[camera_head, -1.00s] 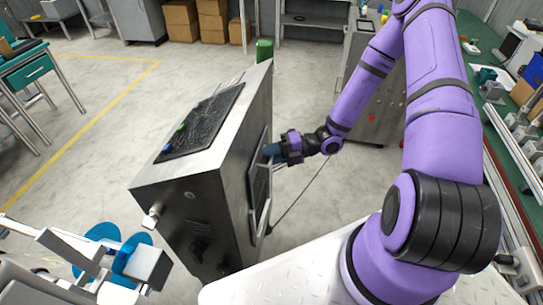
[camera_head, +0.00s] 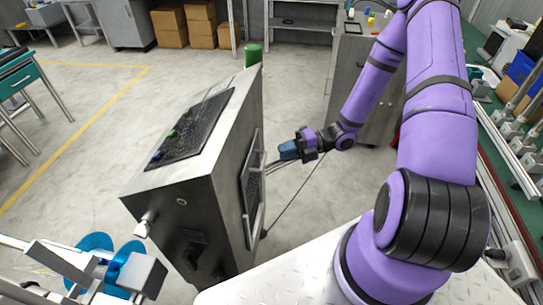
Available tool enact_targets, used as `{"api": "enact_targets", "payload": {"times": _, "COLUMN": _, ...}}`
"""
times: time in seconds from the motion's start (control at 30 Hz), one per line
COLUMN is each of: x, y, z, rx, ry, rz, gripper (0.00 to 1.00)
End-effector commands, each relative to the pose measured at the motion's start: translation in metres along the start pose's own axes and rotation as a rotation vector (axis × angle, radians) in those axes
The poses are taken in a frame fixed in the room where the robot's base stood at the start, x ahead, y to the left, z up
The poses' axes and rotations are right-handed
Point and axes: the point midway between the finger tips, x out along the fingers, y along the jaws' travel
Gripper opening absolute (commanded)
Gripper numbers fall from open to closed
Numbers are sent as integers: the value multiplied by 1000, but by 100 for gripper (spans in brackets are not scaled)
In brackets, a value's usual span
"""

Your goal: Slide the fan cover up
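A grey metal cabinet (camera_head: 228,178) stands in the middle, with a dark panel on its sloped top. The fan cover (camera_head: 253,190) is a dark grille in a light frame on the cabinet's right side, seen at a steep angle. My gripper (camera_head: 284,153) is at the end of the purple arm, to the right of the cover's upper part.
A green cylinder (camera_head: 253,55) stands behind the cabinet. Blue reels (camera_head: 95,250) are at lower left. Another grey cabinet (camera_head: 350,75) stands behind my arm. A green-topped bench (camera_head: 505,165) runs along the right. Open floor lies left of the cabinet.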

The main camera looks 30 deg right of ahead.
Motion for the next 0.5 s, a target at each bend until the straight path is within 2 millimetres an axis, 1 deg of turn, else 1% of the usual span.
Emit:
{"api": "enact_targets", "payload": {"times": 0.03, "x": -9, "y": 0, "z": 0, "rx": -1, "ry": -3, "rz": -1, "gripper": 22}}
{"api": "enact_targets", "payload": {"times": 0.2, "x": -28, "y": 0, "z": 0, "rx": -1, "ry": -1, "rz": 0, "gripper": 22}}
{"api": "enact_targets", "payload": {"times": 0.33, "x": -34, "y": 0, "z": 0, "rx": -1, "ry": 0, "rz": 0, "gripper": 22}}
{"api": "enact_targets", "payload": {"times": 0.5, "x": -36, "y": 0, "z": 0, "rx": 0, "ry": 0, "rz": 1, "gripper": 22}}
